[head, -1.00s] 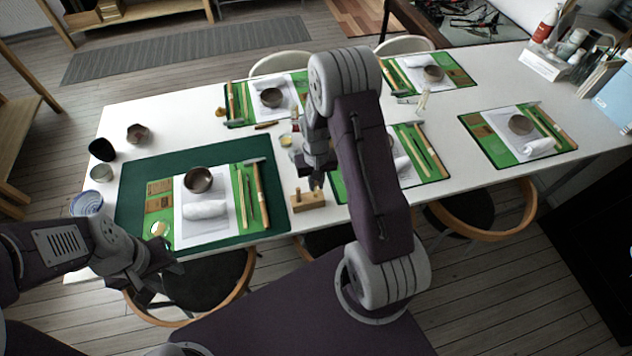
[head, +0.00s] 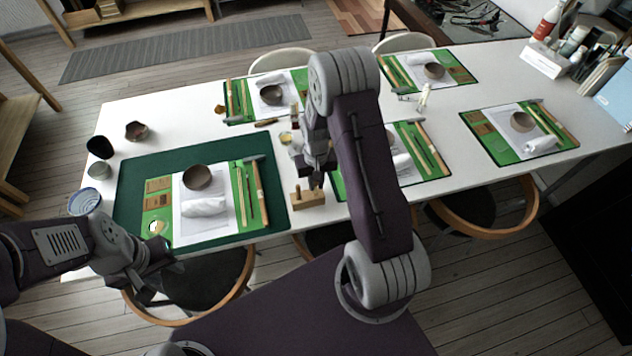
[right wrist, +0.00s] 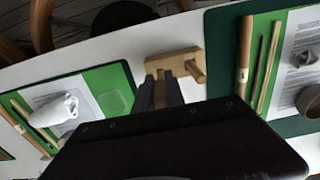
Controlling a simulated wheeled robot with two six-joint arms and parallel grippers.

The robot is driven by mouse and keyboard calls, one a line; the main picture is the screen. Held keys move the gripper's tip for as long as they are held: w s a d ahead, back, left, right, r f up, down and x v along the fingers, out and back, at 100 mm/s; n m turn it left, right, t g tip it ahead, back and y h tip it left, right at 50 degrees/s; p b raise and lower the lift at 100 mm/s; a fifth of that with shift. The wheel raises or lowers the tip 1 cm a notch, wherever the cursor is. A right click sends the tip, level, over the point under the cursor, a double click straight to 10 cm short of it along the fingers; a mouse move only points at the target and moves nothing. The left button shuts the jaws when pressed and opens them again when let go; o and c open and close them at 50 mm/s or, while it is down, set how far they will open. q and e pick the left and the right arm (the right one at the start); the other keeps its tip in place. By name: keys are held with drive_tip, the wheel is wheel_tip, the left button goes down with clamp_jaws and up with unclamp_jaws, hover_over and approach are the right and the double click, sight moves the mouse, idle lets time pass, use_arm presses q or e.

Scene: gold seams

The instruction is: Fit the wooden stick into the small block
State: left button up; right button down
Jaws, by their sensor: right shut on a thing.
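The small wooden block (head: 308,199) lies on the white table just right of the dark green mat. A short peg (head: 297,192) stands at its left end. In the right wrist view the block (right wrist: 174,60) lies just beyond my fingertips, with the peg (right wrist: 196,72) at its right. My right gripper (head: 317,181) is over the block's right end. In the right wrist view this gripper (right wrist: 160,92) is shut on the pale wooden stick (right wrist: 160,88). Whether the stick touches the block or enters it I cannot tell. My left gripper (head: 160,258) is by the table's front edge, fingers unclear.
The dark green mat (head: 130,190) holds a bowl (head: 197,177), a white roll (head: 204,207) and wooden tools. Several other green place mats lie behind and to the right. Small cups stand at the table's left end. Chairs stand at the front edge.

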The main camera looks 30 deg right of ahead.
drive_tip(key=shift+f+b, duration=0.65)
drive_tip(key=shift+f, duration=0.55)
idle(0.8)
drive_tip(key=c, duration=1.3)
unclamp_jaws()
drive_tip(key=shift+r, duration=0.1)
wheel_tip(320, 180, up, 5)
drive_tip(key=p, duration=0.4)
drive_tip(key=shift+p, duration=0.3)
